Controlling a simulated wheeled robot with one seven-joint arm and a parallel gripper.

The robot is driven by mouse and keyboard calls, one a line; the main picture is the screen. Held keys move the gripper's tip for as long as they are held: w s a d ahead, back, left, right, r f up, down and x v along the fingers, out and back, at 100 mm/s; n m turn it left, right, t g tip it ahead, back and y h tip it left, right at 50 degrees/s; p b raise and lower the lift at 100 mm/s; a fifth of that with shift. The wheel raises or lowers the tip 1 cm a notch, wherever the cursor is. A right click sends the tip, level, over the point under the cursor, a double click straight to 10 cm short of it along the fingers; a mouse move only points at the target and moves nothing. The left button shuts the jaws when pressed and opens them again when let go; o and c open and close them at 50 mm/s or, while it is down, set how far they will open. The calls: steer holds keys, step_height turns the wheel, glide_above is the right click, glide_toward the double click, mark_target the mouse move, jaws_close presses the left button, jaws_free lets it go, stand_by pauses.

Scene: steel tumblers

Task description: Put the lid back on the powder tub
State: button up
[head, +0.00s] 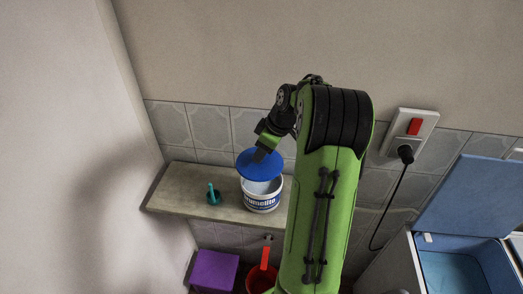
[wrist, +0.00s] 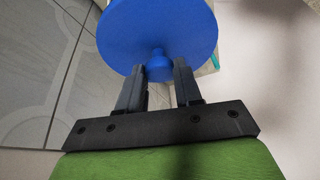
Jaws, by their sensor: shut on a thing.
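The powder tub (head: 262,201) is white with a blue printed label and stands on the shelf. Its top is partly uncovered, with the white inside showing. The blue round lid (head: 258,166) is above the tub's mouth, tilted, and covers part of the opening in the head view. I cannot tell whether it touches the rim. My gripper (head: 264,150) is above the lid. In the wrist view my gripper (wrist: 160,78) is shut on the knob of the lid (wrist: 157,28). The tub is hidden in the wrist view.
The stone-coloured shelf (head: 172,191) holds a small teal item (head: 212,195) left of the tub. A tiled wall stands behind. A socket with a plug (head: 409,136) is on the right wall. A purple box (head: 214,270), a red vessel (head: 262,277) and an open blue-lidded chest (head: 462,262) are lower.

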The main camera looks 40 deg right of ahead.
mark_target(263, 163)
steer(key=shift+s+f+b, duration=0.65)
steer(key=shift+f+b, duration=0.05)
steer(key=shift+f, duration=0.15)
steer(key=x, duration=0.1)
steer(key=b+x, duration=0.2)
steer(key=shift+d+f, duration=0.25)
steer(key=shift+s+f+b, duration=0.15)
steer(key=shift+f+b, duration=0.3)
steer(key=shift+b, duration=0.2)
steer(key=shift+s+f, duration=0.1)
stand_by(0.5)
steer(key=o, duration=1.6)
